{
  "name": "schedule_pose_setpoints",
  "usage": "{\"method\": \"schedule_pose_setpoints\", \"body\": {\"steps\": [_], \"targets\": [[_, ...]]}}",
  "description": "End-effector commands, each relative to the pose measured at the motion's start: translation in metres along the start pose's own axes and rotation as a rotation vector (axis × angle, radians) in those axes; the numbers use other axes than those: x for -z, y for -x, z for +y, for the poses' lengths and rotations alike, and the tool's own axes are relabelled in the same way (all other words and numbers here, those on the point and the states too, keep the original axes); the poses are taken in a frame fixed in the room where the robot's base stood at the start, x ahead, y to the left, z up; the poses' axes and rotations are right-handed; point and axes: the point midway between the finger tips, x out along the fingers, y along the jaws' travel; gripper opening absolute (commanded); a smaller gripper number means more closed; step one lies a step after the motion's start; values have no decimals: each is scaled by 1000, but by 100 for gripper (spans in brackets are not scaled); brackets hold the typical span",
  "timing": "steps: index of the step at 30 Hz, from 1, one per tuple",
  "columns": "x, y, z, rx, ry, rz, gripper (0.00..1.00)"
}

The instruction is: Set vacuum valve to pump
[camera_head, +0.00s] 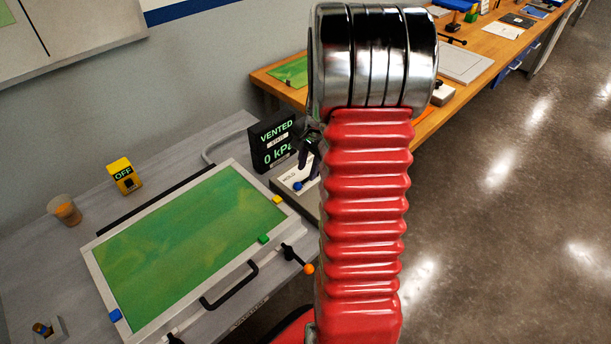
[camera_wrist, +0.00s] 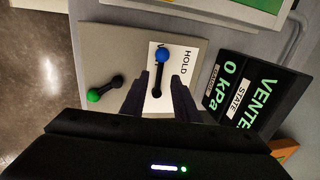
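A valve plate (camera_wrist: 112,45) carries a white label reading HOLD (camera_wrist: 185,72) and a dark lever with a blue knob (camera_wrist: 162,55). A second dark lever with a green knob (camera_wrist: 93,95) sits beside it on the plate. My gripper (camera_wrist: 158,84) is open, with one dark finger on each side of the blue-knobbed lever; I cannot tell if they touch it. In the head view the blue knob (camera_head: 297,186) shows by the HOLD label, and my arm hides part of the valve. The display (camera_head: 272,141) reads VENTED, 0 kPa.
A framed green panel (camera_head: 185,242) with a black handle fills the near bench. An orange-knobbed lever (camera_head: 309,268) stands at its right edge. A yellow box (camera_head: 124,176) reads OFF. A cup (camera_head: 65,210) stands at the left. A wooden bench (camera_head: 440,117) runs behind.

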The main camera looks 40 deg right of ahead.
Motion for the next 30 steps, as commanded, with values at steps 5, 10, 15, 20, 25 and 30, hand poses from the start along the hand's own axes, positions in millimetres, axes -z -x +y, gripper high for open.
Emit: {"method": "schedule_pose_setpoints", "body": {"steps": [5,10,15,20,25,30], "targets": [[0,-26,1,-2,0,-2,28],[0,-39,0,-1,-1,-1,28],[0,-43,0,0,0,0,28],[0,-42,0,0,0,0,28],[0,-42,0,0,1,0,17],[0,-42,0,0,1,0,5]]}}
